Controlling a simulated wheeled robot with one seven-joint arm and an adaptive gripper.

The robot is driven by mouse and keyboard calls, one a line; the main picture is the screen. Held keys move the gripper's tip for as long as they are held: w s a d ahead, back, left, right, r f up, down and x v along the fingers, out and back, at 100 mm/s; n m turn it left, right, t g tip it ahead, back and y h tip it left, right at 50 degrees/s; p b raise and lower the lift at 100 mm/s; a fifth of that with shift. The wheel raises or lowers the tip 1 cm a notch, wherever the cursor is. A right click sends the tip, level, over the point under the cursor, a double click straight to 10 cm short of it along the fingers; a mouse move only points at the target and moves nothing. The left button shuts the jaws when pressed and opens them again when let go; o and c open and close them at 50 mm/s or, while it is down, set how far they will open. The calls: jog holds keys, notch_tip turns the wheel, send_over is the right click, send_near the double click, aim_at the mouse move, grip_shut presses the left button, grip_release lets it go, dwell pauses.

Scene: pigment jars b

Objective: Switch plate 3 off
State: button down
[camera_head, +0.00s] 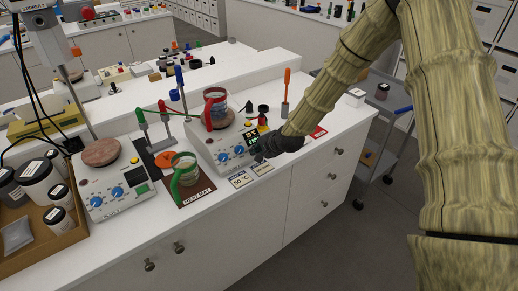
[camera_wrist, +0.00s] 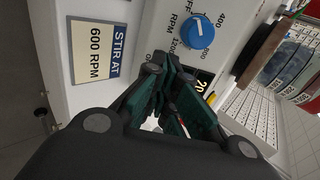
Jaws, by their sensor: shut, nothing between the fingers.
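A white hotplate (camera_head: 205,150) stands on the bench, with a red-banded glass beaker (camera_head: 215,108) on its round top. Its front carries two blue knobs, the left knob (camera_head: 224,157) and the right knob (camera_head: 239,150), and a lit display (camera_head: 251,135). My gripper (camera_head: 258,155) is shut and empty at the right end of this front panel. In the wrist view my gripper (camera_wrist: 168,88) covers part of the panel below a blue RPM knob (camera_wrist: 201,33), apart from it; the display (camera_wrist: 203,85) is partly hidden.
A second hotplate (camera_head: 115,188) stands at the left beside a box of jars (camera_head: 45,238). A green-handled beaker (camera_head: 185,170) sits on a brown mat (camera_head: 193,198). A "STIR AT 600 RPM" card (camera_wrist: 103,50) lies in front of the panel. An orange-handled tool (camera_head: 286,85) stands behind my gripper.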

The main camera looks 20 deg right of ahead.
jog(key=shift+w+a+f+b, duration=0.1)
jog(key=shift+w+f+b, duration=0.2)
jog(key=shift+w+f, duration=0.1)
jog(key=shift+p+v, duration=1)
jog(key=shift+v, duration=1)
jog(key=v, duration=1.2)
jog(key=s+a+f+n+g+h+b, duration=0.15)
jog(key=s+f, duration=0.25)
jog(key=f, duration=0.4)
jog(key=s+a+f+n+g+y+b, duration=0.1)
jog(key=s+f+n, duration=0.1)
jog(key=s+f, duration=0.45)
jog(key=s+f+n+g+h+b, duration=0.1)
jog(key=s+f+n, duration=0.4)
jog(key=s+f, duration=0.7)
jog(key=s+a+f+n+g+h+b, duration=0.1)
jog(key=s+f+n+g+b, duration=0.2)
jog(key=s+f, duration=1)
jog(key=s+n+g, duration=0.2)
jog(key=s, duration=0.3)
jog(key=shift+a+f+h, duration=0.2)
jog(key=shift+f+h, duration=0.1)
jog(key=shift+h, duration=0.05)
